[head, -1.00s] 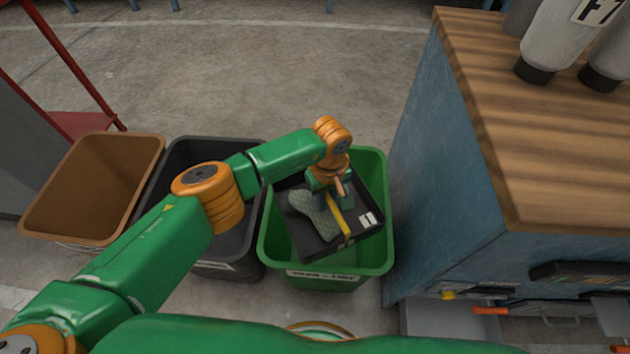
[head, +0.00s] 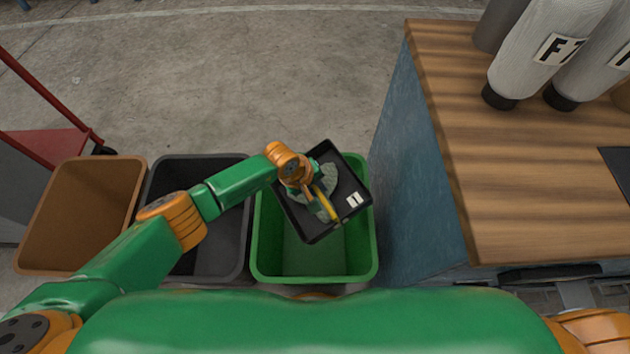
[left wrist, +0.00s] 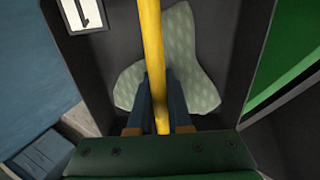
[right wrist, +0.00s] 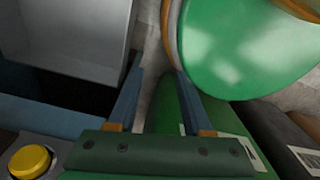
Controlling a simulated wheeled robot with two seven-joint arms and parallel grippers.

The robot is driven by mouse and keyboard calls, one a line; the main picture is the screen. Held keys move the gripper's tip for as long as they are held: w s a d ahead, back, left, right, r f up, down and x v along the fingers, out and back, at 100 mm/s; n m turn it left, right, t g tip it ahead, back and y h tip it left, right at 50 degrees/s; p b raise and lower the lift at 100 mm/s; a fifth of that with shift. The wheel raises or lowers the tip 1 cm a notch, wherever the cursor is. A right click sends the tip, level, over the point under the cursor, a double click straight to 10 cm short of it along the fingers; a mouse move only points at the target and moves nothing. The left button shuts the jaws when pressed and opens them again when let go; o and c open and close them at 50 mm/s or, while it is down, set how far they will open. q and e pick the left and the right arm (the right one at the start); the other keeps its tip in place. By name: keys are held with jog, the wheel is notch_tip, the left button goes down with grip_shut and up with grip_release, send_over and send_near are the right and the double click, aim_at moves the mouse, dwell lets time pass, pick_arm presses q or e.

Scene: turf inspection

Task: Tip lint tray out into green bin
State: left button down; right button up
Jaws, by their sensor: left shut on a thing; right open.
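The lint tray (head: 349,181) is a shallow black tray with a white label and a yellow handle (head: 331,210). A grey-green piece of lint (head: 329,177) lies in it and also shows in the left wrist view (left wrist: 188,85). My left gripper (left wrist: 158,82) is shut on the yellow handle. It holds the tray above the far part of the green bin (head: 312,266), turned at an angle to the bin. The tray's inside faces the head camera. The visible bin interior looks empty; the tray hides part of it. My right gripper (right wrist: 158,74) is open and empty.
A black bin (head: 225,240) and a brown bin (head: 85,215) stand left of the green bin. A blue bench with a wooden top (head: 450,130) stands close at right, bearing labelled grey cylinders (head: 530,60). A yellow button (right wrist: 30,161) shows near my right gripper.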

pick_arm(q)
jog(key=shift+r+t+h, duration=0.2)
jog(key=shift+t+h, duration=0.4)
jog(key=shift+h, duration=0.4)
jog(key=h+b, duration=0.1)
jog(key=b, duration=0.1)
jog(key=t+h+b, duration=0.1)
jog(key=b, duration=0.2)
jog(key=d+t+h+b, duration=0.1)
jog(key=h+b, duration=0.1)
jog(key=b, duration=0.1)
jog(key=shift+w+f, duration=0.25)
jog(key=shift+w, duration=0.15)
jog(key=t+h+b, duration=0.1)
jog(key=b, duration=0.4)
jog(key=shift+d+f, duration=0.15)
jog(key=shift+h+b, duration=0.5)
jog(key=shift+b, duration=0.35)
jog(key=shift+r+t+b, duration=0.25)
jog(key=shift+t+b, duration=0.05)
jog(key=shift+r, duration=0.1)
pick_arm(e)
jog(key=w+f, duration=0.3)
jog(key=f, duration=0.3)
jog(key=w+d+f+t, duration=0.1)
jog(key=w+f, duration=0.3)
jog(key=f, duration=0.1)
jog(key=shift+d+f, duration=0.3)
jog(key=shift+f, duration=0.1)
jog(key=shift+s, duration=0.1)
